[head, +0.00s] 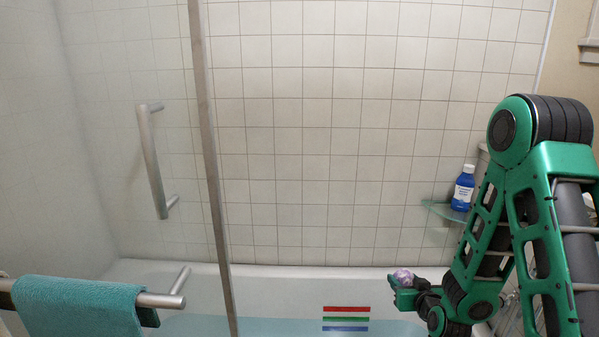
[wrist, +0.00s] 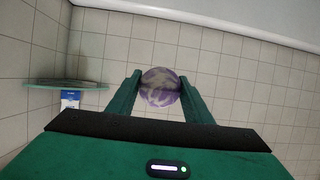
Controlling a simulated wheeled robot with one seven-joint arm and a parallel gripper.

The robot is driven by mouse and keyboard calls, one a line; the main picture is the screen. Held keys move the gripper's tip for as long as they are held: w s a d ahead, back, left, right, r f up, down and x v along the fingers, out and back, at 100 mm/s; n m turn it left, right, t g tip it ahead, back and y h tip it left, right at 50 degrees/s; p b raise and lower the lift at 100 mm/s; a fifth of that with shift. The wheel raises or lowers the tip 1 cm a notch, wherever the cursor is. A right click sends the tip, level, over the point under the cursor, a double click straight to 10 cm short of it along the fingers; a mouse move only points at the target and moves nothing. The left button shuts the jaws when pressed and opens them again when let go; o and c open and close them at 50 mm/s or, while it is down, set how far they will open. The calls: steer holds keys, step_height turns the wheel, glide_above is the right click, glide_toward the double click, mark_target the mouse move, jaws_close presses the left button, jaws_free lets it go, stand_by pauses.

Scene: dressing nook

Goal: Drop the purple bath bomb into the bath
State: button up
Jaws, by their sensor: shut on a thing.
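The purple bath bomb (head: 403,276) is a marbled purple and white ball. My gripper (head: 398,284) is shut on it, and the ball shows between the two green fingers in the wrist view (wrist: 160,88). The bath (head: 260,285) is white with pale blue water (head: 275,325), and runs along the bottom of the head view. My gripper holds the ball near the right part of the bath, in front of its far rim; its exact height above the water is hard to tell.
A glass screen with a metal edge (head: 212,165) and handle (head: 152,165) covers the left side. A teal towel (head: 78,306) hangs on a rail at lower left. A blue bottle (head: 463,188) stands on a glass corner shelf (head: 440,210) near my arm.

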steer(key=w+a+f+n+g+y, duration=0.1)
steer(key=w+a+f+n+y, duration=0.1)
steer(key=a+f, duration=0.6)
steer(key=w+a+f+n+g+y, duration=0.1)
steer(key=w+a+f+n+y, duration=0.1)
steer(key=a+f, duration=0.6)
steer(key=w+a+f+n+y, duration=0.3)
steer(key=a+f, duration=0.6)
steer(key=a, duration=0.6)
steer(key=shift+n+g+y, duration=0.3)
steer(key=shift+g+y, duration=0.1)
steer(key=shift+y, duration=0.2)
steer(key=o, duration=1.2)
steer(key=shift+s, duration=0.1)
